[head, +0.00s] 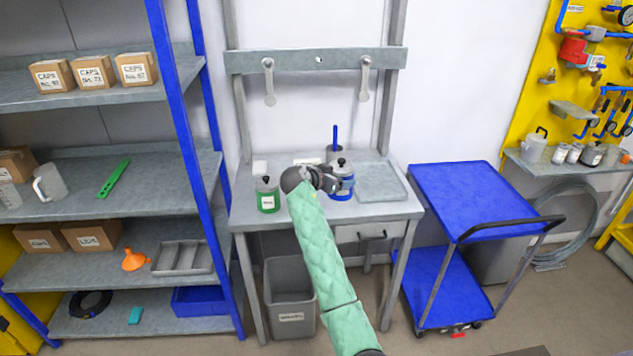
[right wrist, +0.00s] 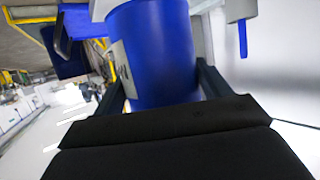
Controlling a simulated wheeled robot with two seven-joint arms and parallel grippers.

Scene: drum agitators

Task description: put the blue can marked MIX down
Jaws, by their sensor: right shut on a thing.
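The blue can (head: 342,189) has a pale label band and a dark knob on its lid in the head view. In the right wrist view the blue can (right wrist: 155,55) fills the space between my two dark fingers, with part of a pale label at its left; the marking cannot be read. My right gripper (head: 332,181) is shut on the can from its left side, over the grey workbench (head: 290,220). I cannot tell whether the can's base touches the bench. My left gripper is not in view.
A green can (head: 268,199) stands on the bench left of my gripper. A grey container (head: 334,153) with a blue rod stands behind. A shallow grey tray (head: 381,181) lies right of the blue can. A blue cart (head: 462,196) stands at the right, shelves (head: 120,210) at the left.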

